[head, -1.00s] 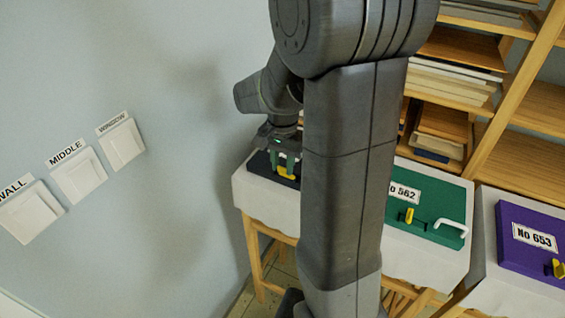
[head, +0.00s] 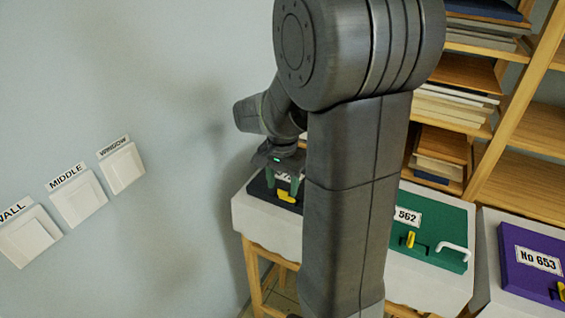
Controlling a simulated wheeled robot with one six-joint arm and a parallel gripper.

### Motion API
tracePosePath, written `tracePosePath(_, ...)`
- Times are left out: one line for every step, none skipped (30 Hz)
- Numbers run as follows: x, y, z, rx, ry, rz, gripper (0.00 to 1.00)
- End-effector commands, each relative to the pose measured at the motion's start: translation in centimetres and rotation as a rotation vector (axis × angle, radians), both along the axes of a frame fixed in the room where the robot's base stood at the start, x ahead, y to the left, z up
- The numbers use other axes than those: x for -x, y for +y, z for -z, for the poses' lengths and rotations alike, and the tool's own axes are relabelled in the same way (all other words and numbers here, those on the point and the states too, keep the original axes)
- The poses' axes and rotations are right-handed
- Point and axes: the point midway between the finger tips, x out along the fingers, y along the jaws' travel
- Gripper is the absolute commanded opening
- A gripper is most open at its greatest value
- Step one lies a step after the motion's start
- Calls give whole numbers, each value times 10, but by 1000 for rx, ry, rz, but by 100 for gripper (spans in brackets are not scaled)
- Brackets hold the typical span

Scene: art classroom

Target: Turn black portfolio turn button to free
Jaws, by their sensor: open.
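The black portfolio (head: 258,186) lies on a white-topped table at the left, mostly hidden behind my arm and gripper. Its yellow turn button (head: 286,196) shows near the portfolio's front edge, lying roughly crosswise in the picture. The fingers are open and hold nothing that I can see. They are just behind and above the yellow button in the picture; I cannot tell whether they touch it.
A green portfolio (head: 440,222) marked 562 lies to the right, and a purple one (head: 525,238) marked No 653 is farther right. Wooden shelves (head: 500,180) stand behind. The wall at left carries switches labelled WALL, MIDDLE (head: 79,200) and WINDOW.

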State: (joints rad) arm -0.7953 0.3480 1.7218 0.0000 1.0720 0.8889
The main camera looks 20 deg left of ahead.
Motion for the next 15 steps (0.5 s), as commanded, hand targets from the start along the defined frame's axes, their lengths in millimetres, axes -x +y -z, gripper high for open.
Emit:
tracePosePath(0,0,-9,-4,-3,0,49)
tracePosePath(0,0,-15,-5,-4,0,49)
tracePosePath(-1,1,-24,-6,-6,0,49)
tracePosePath(-1,1,-31,-5,-4,0,49)
tracePosePath(-1,1,-38,-6,-6,0,49)
tracePosePath(0,0,-48,-5,-5,0,49)
tracePosePath(-1,1,-55,-6,-6,0,49)
tracePosePath(-1,1,-62,-5,-4,0,49)
tracePosePath(0,0,-71,-5,-4,0,49)
tracePosePath(-1,1,-78,-5,-4,0,49)
tracePosePath(0,1,-84,-4,-3,0,49)
tracePosePath(0,1,-92,-4,-3,0,49)
tracePosePath(0,0,-97,-4,-3,0,49)
tracePosePath(0,0,-102,-3,-3,0,49)
tracePosePath(0,0,-107,-3,-3,0,49)
